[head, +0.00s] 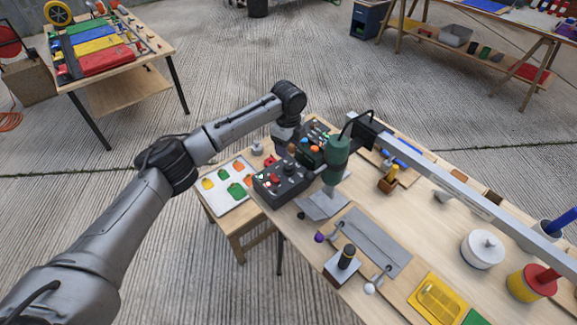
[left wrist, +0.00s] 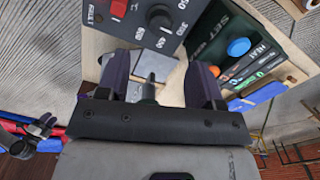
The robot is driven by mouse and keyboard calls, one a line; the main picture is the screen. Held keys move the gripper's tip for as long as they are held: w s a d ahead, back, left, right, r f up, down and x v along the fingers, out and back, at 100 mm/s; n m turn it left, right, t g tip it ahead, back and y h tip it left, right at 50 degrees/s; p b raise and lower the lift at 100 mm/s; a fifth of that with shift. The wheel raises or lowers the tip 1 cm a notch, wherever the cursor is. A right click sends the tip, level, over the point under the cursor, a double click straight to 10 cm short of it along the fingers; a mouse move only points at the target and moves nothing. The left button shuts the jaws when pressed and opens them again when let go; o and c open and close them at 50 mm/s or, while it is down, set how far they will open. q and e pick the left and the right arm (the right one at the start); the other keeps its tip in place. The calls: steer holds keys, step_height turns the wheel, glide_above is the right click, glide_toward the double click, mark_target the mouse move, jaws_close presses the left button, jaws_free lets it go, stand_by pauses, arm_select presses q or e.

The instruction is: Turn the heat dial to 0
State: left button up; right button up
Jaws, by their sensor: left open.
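The heat dial (left wrist: 160,17) is a round black knob on a dark control box, with white numbers such as 300, 350, 400 and 450 printed around it. In the head view the control box (head: 283,183) stands at the table's left edge; its dial setting is too small to read. My left gripper (left wrist: 160,70) is open in the left wrist view, its two dark fingers spread below the knob and apart from it. Nothing shows between the fingertips in their grasp. In the head view my left arm reaches over the box and its fingers are hard to make out. My right gripper is not in view.
A dark green panel with a blue button (left wrist: 238,47) stands beside the control box. A green heat-press-like tool (head: 338,160) stands close to its right. A small side table with a tray (head: 225,187) of coloured pieces is left. A metal rail (head: 450,185) crosses the table.

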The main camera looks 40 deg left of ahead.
mark_target(288, 166)
arm_select(q)
step_height(288, 166, down, 8)
steer(key=shift+f+b, duration=0.2)
steer(key=shift+b, duration=0.85)
steer(key=shift+f, duration=0.2)
